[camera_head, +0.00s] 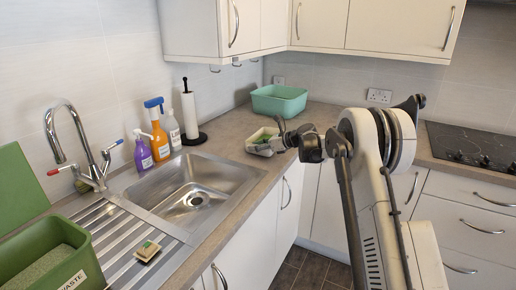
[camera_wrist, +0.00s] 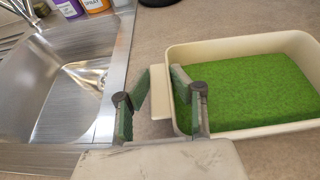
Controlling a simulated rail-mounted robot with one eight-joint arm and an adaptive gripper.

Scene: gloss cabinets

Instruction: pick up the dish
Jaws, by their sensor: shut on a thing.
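The dish (camera_wrist: 290,128) is a cream, shallow rectangular tray with a bright green filling, on the worktop to the right of the sink in the wrist view. In the head view the dish (camera_head: 258,150) is small and partly hidden by my gripper (camera_head: 279,132). In the wrist view the two fingers of my gripper (camera_wrist: 162,82) stand on either side of the dish's left end tab and are closed on it. The right finger reaches inside the rim. I cannot tell any clear gap between dish and worktop.
The steel sink (camera_head: 217,183) lies left of the dish. Spray bottles (camera_head: 159,133) and a paper towel roll (camera_head: 189,115) stand behind it. A teal basin (camera_head: 279,107) stands behind the dish. A green waste caddy (camera_head: 88,262) and a sponge (camera_head: 147,251) are at front left.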

